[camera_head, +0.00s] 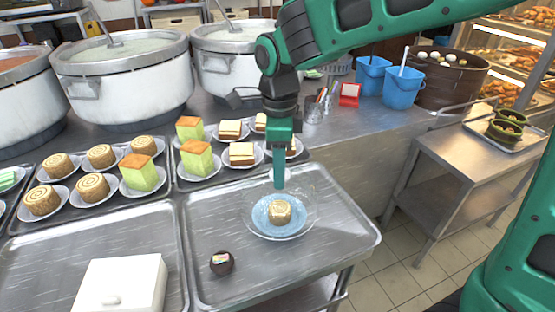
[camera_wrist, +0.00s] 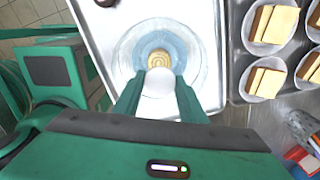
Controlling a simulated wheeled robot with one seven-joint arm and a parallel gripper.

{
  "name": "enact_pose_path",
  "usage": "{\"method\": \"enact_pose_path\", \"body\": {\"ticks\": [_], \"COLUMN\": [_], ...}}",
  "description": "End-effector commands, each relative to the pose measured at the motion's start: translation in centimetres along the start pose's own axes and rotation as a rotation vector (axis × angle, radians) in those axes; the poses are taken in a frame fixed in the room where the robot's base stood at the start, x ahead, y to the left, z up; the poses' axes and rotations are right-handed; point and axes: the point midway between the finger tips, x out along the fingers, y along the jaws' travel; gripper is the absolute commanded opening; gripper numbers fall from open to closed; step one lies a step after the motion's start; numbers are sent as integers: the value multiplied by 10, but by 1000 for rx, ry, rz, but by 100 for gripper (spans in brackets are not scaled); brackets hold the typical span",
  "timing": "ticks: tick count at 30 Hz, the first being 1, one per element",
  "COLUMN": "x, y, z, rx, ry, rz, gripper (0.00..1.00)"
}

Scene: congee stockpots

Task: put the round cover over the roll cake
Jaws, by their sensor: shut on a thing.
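The roll cake (camera_head: 279,212) sits on a blue plate (camera_head: 260,215) on the right-hand metal tray; it also shows in the wrist view (camera_wrist: 159,60). The round cover (camera_head: 305,195) is a clear dome with a pale knob (camera_wrist: 158,83). My gripper (camera_head: 279,180) is shut on this knob, pointing down. In both views the clear dome surrounds the roll cake and plate in outline. I cannot tell whether its rim rests on the tray or hangs just above it. The fingertips partly hide the knob in the head view.
A small dark round item (camera_head: 221,263) lies on the same tray (camera_head: 325,255). A white square lid with a knob (camera_head: 120,288) is on the left tray. Plated cakes (camera_head: 195,157) stand behind, with large stockpots (camera_head: 125,80) further back. The tray's right front is clear.

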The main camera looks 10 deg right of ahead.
Motion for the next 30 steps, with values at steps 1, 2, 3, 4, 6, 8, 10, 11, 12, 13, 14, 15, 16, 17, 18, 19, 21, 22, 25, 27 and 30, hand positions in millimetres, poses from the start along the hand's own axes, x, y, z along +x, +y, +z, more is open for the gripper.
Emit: {"method": "enact_pose_path", "body": {"ticks": [1,2,3,4,6,8,10,11,12,13,14,15,16,17,18,19,21,22,25,27,30], "x": [5,8,11,13,19,24,29,30,33,34,35,36,37,38,39,39,40,40,40,40,40], "y": [1,1,1,1,1,1,1,1,1,1,1,0,0,0,0,0,0,0,0,0,1], "z": [0,0,0,0,0,0,0,0,0,0,0,0,0,0,0,0,0,0,0,1,1], "rx": [-1,-1,-1,-1,-1,-1,-1,-1,-1,-1,-1,-1,-1,-1,-1,-1,-1,-1,-1,-2,-2], "ry": [2,2,1,1,1,1,1,1,1,1,1,0,0,1,0,1,0,0,0,0,0], "rz": [2,2,2,2,2,1,2,2,2,1,1,1,0,0,0,0,0,0,0,0,0], "gripper": [0,0,0,0,0,0,0,0,0,0,0,0,0,0,0,0,0,0,0,0,57]}}
